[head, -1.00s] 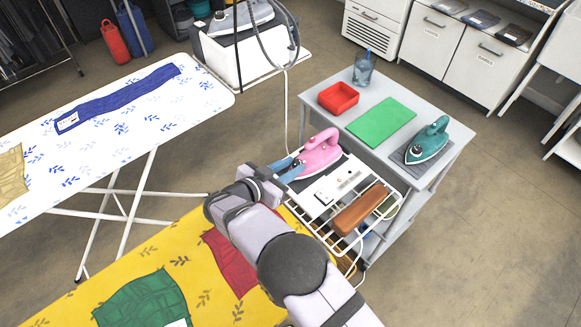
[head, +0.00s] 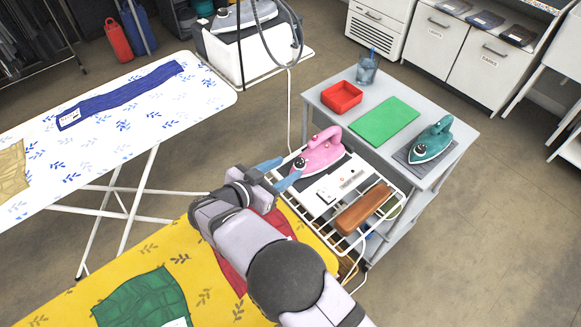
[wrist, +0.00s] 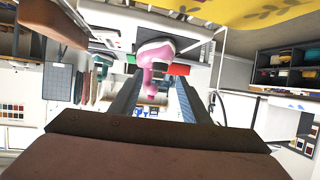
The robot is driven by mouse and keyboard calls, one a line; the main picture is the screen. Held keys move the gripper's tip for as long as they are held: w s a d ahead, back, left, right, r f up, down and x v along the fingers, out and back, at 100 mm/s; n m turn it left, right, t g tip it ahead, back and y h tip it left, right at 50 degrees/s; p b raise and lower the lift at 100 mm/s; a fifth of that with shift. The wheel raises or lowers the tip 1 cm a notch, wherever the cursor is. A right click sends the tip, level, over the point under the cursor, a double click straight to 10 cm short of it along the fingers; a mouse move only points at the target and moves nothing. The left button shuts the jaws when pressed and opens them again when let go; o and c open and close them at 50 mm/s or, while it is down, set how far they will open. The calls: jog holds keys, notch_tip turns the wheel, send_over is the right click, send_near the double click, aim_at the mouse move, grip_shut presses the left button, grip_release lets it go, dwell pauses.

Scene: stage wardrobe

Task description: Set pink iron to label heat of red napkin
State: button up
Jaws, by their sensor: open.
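The pink iron (head: 318,157) stands on the white wire rack at the end of the yellow ironing board. A dark round part shows on its near end, but its setting is too small to read. My gripper (head: 279,174) is open and empty, just left of the iron and apart from it. In the wrist view the iron (wrist: 153,52) lies ahead, between the lines of the two fingers. The red napkin (head: 236,262) lies on the yellow board, partly hidden by my arm.
A brown wooden block (head: 362,208) and a small white panel (head: 327,193) are on the rack. The grey cart (head: 322,102) beside it holds a red tray (head: 341,97), a green mat (head: 384,121) and a teal iron (head: 431,141). A green napkin (head: 146,302) lies on the yellow board.

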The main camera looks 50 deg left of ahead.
jog(key=v, duration=0.3)
jog(key=shift+s+r, duration=0.1)
jog(key=shift+s, duration=0.05)
dwell(0.3)
